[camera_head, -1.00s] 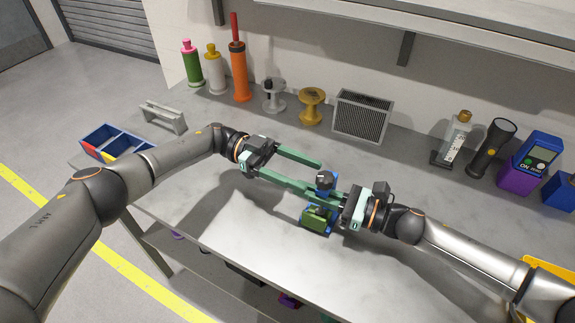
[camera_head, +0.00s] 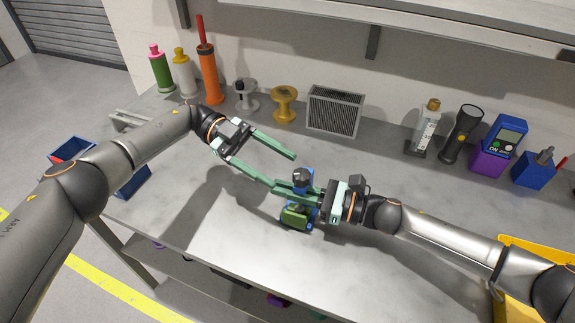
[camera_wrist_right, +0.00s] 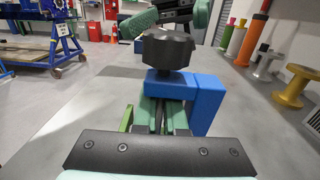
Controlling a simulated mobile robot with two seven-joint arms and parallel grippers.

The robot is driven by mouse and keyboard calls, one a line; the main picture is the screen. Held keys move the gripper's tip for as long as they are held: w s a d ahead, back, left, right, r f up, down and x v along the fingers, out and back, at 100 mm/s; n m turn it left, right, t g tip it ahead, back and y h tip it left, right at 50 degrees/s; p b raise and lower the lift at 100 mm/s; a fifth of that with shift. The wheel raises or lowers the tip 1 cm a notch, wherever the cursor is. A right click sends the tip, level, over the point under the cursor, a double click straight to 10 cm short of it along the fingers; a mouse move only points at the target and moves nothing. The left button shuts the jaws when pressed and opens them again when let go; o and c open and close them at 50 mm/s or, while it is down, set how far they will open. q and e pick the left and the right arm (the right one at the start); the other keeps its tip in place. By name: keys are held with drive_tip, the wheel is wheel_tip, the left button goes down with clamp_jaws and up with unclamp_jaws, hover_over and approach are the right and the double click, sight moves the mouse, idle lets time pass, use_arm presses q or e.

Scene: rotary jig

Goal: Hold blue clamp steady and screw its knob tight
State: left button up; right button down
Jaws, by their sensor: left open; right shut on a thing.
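The blue clamp (camera_head: 309,212) stands on the grey workbench, its black knob (camera_head: 302,175) on top. My right gripper (camera_head: 290,190) is shut on the clamp from the right, its green fingers partly covering it. In the right wrist view the clamp's blue body (camera_wrist_right: 208,98) rises beside the fingers, with the ridged black knob (camera_wrist_right: 168,48) above. A green block (camera_head: 296,216) sits at the clamp's front; whether it is part of it I cannot tell. My left gripper (camera_head: 284,171) is open, fingertips just left of the knob, with no clear contact visible.
Bottles, an orange tube (camera_head: 210,75), spools (camera_head: 284,103) and a grey vented box (camera_head: 334,110) line the back. A flashlight (camera_head: 462,132) and blue devices stand back right. A yellow bin (camera_head: 520,245) is at the right edge. The bench front is clear.

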sight(302, 174)
use_arm(q)
drive_tip(key=s+d+r+m+t+y, duration=0.1)
drive_tip(key=d+r+m+t+y, duration=0.25)
drive_tip(key=r+m+y, duration=0.55)
drive_tip(key=s+d+r+m+t+y, duration=0.1)
drive_tip(key=d+r+m+t+y, duration=0.25)
drive_tip(key=m, duration=0.95)
drive_tip(key=shift+t+y, duration=0.4)
drive_tip(key=shift+y, duration=0.45)
drive_tip(key=f, duration=0.4)
drive_tip(key=a+f, duration=0.1)
drive_tip(key=f, duration=0.7)
drive_tip(key=shift+w+a, duration=0.15)
drive_tip(key=shift+w, duration=0.15)
drive_tip(key=shift+c, duration=0.2)
drive_tip(key=shift+r, duration=0.1)
clamp_jaws()
